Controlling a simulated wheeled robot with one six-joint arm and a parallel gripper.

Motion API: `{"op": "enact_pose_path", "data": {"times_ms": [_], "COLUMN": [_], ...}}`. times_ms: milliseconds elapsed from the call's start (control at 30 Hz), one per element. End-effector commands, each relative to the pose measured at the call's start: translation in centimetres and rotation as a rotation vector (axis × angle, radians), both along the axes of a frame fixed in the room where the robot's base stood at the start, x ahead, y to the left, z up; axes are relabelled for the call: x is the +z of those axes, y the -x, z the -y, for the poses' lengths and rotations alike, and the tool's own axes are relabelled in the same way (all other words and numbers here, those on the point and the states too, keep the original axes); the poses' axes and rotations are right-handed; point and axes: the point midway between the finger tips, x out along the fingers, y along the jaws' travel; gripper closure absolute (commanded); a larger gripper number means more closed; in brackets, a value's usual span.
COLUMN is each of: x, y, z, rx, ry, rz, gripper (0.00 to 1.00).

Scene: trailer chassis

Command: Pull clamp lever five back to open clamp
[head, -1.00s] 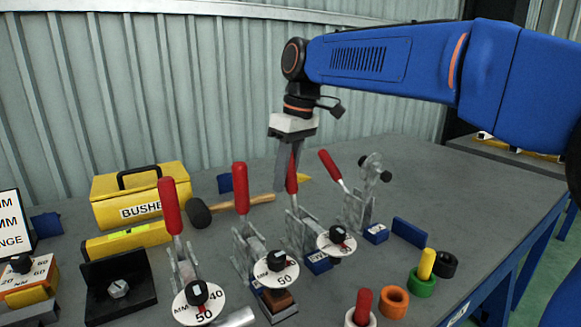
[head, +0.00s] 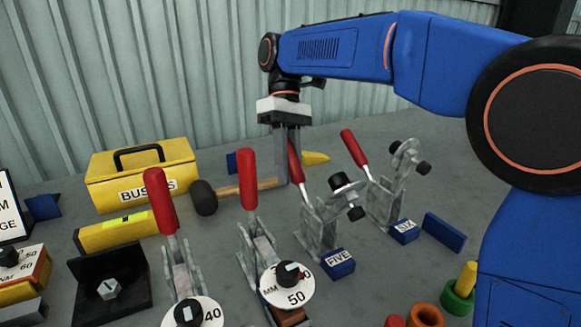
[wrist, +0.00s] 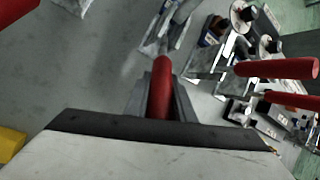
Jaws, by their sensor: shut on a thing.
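Clamp five (head: 318,222) stands behind the blue block marked FIVE (head: 338,263). Its red lever (head: 295,162) leans back to the left, and its arm with the black knob (head: 340,181) is raised off the bench. My gripper (head: 288,172) points down and is shut on the red lever of clamp five. One finger hides part of the handle. In the wrist view the red lever (wrist: 160,88) stands between my fingers, with the grip partly hidden by the gripper body.
Clamp six (head: 385,200) stands close on the right with its red lever (head: 354,147) leaning back. Another clamp (head: 262,250) with an upright red lever stands left. A mallet (head: 205,197) and yellow toolbox (head: 145,172) lie behind.

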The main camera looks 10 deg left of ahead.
Motion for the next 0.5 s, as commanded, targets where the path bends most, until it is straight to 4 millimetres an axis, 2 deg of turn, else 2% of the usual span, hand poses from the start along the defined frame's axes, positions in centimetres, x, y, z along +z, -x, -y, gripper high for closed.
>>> {"op": "enact_pose_path", "data": {"times_ms": [367, 400, 467, 500], "x": [0.04, 0.04, 0.03, 0.02], "y": [-0.11, -0.11, -0.11, -0.1], "z": [-0.04, -0.04, -0.04, -0.03], "rx": [-0.001, -0.001, -0.001, -0.001], "ry": [0.0, 0.0, 0.0, 0.0], "rz": [0.001, 0.001, 0.0, -0.001], "gripper": [1.0, 0.73, 0.59, 0.59]}}
